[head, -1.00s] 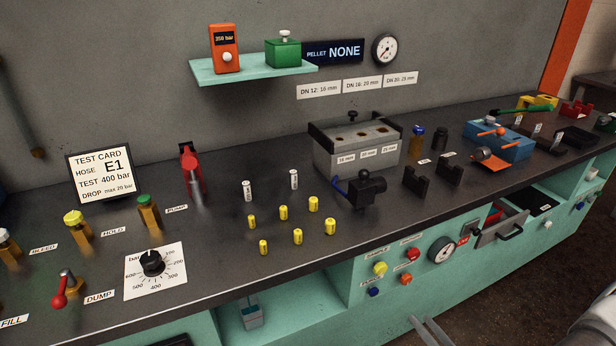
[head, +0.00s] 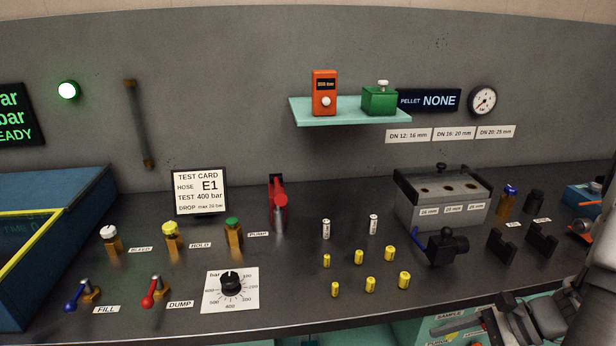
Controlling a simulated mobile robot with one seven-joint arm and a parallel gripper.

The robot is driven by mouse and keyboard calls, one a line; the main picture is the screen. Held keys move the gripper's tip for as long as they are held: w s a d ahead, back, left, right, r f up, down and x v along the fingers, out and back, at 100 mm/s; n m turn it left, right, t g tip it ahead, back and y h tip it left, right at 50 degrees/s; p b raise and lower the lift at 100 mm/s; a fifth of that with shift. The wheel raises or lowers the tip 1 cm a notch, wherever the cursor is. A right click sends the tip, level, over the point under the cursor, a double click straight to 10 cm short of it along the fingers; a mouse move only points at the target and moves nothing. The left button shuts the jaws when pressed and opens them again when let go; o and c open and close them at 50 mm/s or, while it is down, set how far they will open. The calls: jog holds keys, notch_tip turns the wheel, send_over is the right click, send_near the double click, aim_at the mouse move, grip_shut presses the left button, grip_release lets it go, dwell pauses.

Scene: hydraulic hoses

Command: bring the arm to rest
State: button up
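My arm (head: 575,300) shows at the lower right corner in the head view, in front of the bench's front edge. Its end, my gripper (head: 492,325), is low in the corner and partly cut off by the picture edge. I cannot make out whether its fingers are apart or together, and no held object can be made out. The test card (head: 199,191) stands upright on the bench and reads hose E1, test 400 bar. The pellet display (head: 430,101) reads NONE.
The dark bench top (head: 130,290) carries several yellow ferrules (head: 370,284), two white ones (head: 326,229), a pressure dial (head: 231,284), valve levers, a grey block with holes (head: 440,208) and black brackets (head: 542,243). A blue, yellow-edged box (head: 60,225) stands at left. A green lamp (head: 68,90) is lit.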

jog(key=a+r+n+h+p, duration=0.2)
jog(key=r+n+h, duration=0.4)
jog(key=r, duration=0.4)
jog(key=a+r+n+h+p, duration=0.1)
jog(key=a+r+n+h, duration=0.25)
jog(key=r+n, duration=0.55)
jog(key=s+a+r+n+t+p, duration=0.2)
jog(key=s+a+r+n, duration=0.3)
jog(key=a, duration=0.4)
jog(key=shift+s+r+n+t+p, duration=0.35)
jog(key=shift+r+n+p, duration=0.2)
jog(key=shift+r, duration=0.35)
jog(key=shift+d, duration=0.15)
